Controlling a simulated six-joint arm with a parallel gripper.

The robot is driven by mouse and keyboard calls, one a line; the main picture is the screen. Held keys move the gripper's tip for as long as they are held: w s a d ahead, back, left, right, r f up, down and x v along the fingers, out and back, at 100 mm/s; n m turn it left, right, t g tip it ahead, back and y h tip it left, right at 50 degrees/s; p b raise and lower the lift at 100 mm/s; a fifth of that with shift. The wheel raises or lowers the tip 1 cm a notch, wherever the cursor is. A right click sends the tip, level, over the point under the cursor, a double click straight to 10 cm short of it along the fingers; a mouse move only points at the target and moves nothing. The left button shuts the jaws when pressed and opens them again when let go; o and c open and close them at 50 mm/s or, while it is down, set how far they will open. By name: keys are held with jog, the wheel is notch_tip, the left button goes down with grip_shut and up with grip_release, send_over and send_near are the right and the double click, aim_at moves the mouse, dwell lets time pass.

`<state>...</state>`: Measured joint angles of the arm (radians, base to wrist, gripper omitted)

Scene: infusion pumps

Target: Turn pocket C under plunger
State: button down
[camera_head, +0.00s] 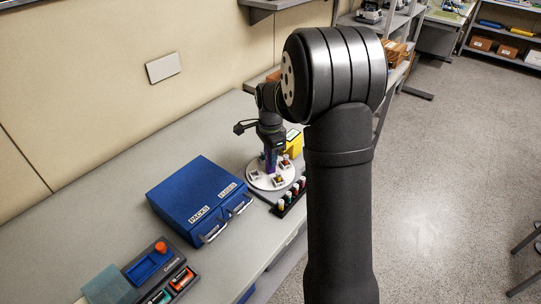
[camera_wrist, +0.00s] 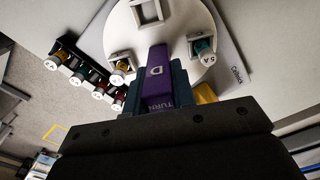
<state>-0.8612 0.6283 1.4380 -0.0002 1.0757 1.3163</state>
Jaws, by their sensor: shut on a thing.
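A white round turntable (camera_head: 257,184) stands on the bench with small pockets around it; it also shows in the wrist view (camera_wrist: 111,42). One pocket frame (camera_wrist: 147,12) looks empty. A teal vial (camera_wrist: 203,46) sits in a pocket at the right, and an amber vial (camera_wrist: 123,67) in one at the left. No pocket marked C can be read. The plunger cannot be made out; a yellow block (camera_head: 295,144) stands behind my gripper.
A dark rack of several capped vials (camera_wrist: 100,94) lies close beside the disc. A blue cabinet with drawers (camera_head: 195,193) stands left of it, handles facing the bench front. A small tray unit (camera_head: 158,269) is at the near left. The wall runs behind the bench.

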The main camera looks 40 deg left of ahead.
jog(key=shift+m, duration=6.4)
jog(key=c, duration=1.2)
grip_release()
jog(key=shift+r, duration=0.1)
notch_tip(320, 180, up, 12)
jog(key=shift+f, duration=0.1)
